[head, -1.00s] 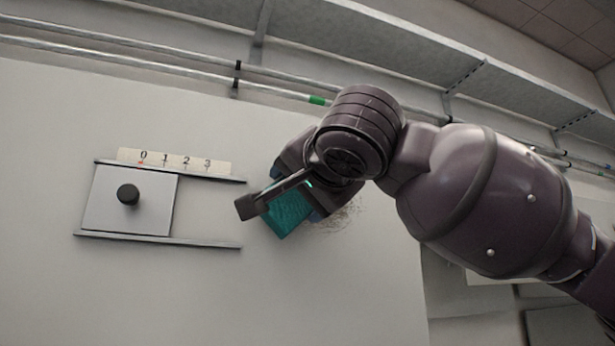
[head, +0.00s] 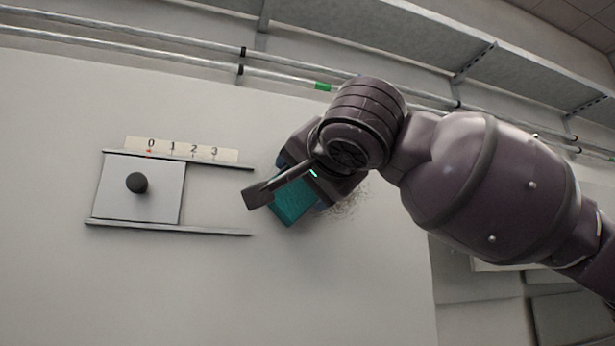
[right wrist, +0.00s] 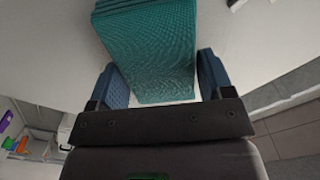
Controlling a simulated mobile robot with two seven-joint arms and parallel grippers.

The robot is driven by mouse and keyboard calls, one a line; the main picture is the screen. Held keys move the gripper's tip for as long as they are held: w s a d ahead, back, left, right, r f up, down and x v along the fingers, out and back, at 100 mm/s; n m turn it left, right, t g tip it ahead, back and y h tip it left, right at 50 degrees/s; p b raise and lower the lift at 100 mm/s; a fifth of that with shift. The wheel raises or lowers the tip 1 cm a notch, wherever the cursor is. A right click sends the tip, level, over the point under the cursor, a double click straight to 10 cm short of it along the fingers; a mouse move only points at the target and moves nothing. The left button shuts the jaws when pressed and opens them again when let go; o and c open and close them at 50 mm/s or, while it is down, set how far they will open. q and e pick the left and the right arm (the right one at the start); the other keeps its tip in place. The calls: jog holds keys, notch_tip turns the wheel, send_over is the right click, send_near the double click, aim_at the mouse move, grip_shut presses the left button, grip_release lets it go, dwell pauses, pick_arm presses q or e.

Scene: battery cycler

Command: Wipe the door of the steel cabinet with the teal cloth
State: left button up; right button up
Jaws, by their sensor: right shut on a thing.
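The steel cabinet's pale door (head: 330,285) fills much of the head view. A patch of dark speckled dirt (head: 350,203) shows on it, just right of the cloth and partly hidden by my right gripper. My right gripper (head: 290,190) is shut on the teal cloth (head: 293,203) and holds it at the door's surface. In the right wrist view the folded teal cloth (right wrist: 150,50) sits between the blue fingers (right wrist: 160,85), against the pale surface. I cannot tell how firmly it touches. My left gripper is not in view.
Left of the cloth, a sliding plate with a black knob (head: 137,183) sits between two rails, under a scale marked 0 to 3 (head: 182,149). Pipes (head: 170,58) and a shelf or duct (head: 400,40) run above. The door below the cloth is clear.

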jog(key=shift+x, duration=0.85)
jog(key=shift+d, duration=0.1)
